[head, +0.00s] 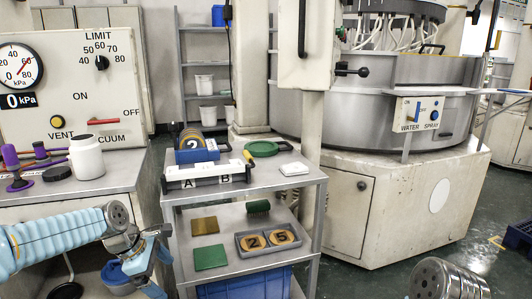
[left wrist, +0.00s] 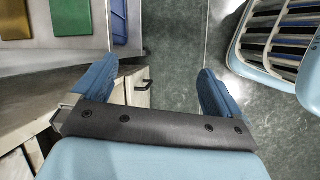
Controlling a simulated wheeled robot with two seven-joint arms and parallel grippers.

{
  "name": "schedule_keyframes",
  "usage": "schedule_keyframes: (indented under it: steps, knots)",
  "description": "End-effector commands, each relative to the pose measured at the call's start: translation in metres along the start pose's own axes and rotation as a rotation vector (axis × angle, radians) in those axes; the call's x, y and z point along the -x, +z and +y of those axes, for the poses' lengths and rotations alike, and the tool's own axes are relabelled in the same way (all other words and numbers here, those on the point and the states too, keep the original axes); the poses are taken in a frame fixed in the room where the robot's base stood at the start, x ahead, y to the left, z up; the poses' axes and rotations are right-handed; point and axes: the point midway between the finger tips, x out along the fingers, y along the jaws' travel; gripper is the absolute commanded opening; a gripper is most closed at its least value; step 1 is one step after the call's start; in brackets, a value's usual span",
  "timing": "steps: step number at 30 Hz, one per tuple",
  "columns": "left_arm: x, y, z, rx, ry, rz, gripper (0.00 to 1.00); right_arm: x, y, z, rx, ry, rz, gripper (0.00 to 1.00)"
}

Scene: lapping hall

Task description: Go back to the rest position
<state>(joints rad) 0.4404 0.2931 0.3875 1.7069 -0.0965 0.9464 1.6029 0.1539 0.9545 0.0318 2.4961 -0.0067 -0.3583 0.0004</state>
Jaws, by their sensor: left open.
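My left gripper (head: 148,262) is low in the head view, in front of the bench and beside the left side of the shelf cart (head: 172,205). In the left wrist view my left gripper (left wrist: 155,90) has its two blue fingers wide apart, with nothing between them and the green floor beyond. A rounded metal part of my own shows at the bottom right of the head view; my right gripper does not show.
The cart carries a white A/B rack (head: 205,185), a tray (head: 268,252) with numbered discs and a blue crate (head: 250,285). The bench at left holds a white jar (head: 86,157) and purple-handled tools. A large lapping machine (head: 370,180) stands behind.

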Motion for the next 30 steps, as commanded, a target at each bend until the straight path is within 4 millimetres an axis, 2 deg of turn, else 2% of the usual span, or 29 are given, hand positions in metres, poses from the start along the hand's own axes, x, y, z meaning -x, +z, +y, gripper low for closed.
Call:
schedule_keyframes:
  steps: [1,4,6,8,9,11,12,15,18,21,24,30]
  knots:
    - [-0.042,0.002,-0.010,-0.101,-0.025,-0.021,1.00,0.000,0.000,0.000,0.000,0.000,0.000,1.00]
    - [-0.114,0.006,-0.035,-0.317,-0.041,-0.057,1.00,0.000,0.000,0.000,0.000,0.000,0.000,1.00]
    - [-0.162,0.009,-0.061,-0.473,-0.051,-0.078,1.00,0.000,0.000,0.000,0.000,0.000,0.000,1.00]
    - [-0.199,0.012,-0.088,-0.608,-0.059,-0.093,1.00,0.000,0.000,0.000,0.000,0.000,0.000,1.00]
    - [-0.222,0.013,-0.109,-0.700,-0.067,-0.102,1.00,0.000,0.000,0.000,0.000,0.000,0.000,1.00]
    - [-0.252,0.014,-0.143,-0.839,-0.077,-0.113,1.00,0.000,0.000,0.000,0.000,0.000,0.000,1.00]
    - [-0.269,0.014,-0.166,-0.931,-0.084,-0.118,1.00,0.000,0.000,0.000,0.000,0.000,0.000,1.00]
    - [-0.298,0.013,-0.222,-1.147,-0.103,-0.126,1.00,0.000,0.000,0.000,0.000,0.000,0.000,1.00]
    - [-0.312,0.009,-0.266,-1.321,-0.122,-0.128,1.00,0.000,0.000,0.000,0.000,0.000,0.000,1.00]
    - [-0.317,0.005,-0.292,-1.436,-0.135,-0.127,1.00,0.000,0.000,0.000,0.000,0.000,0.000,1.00]
    - [-0.318,0.003,-0.303,-1.491,-0.138,-0.124,1.00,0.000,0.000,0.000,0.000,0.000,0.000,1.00]
    - [-0.318,0.003,-0.303,-1.491,-0.138,-0.124,1.00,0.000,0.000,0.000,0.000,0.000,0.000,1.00]
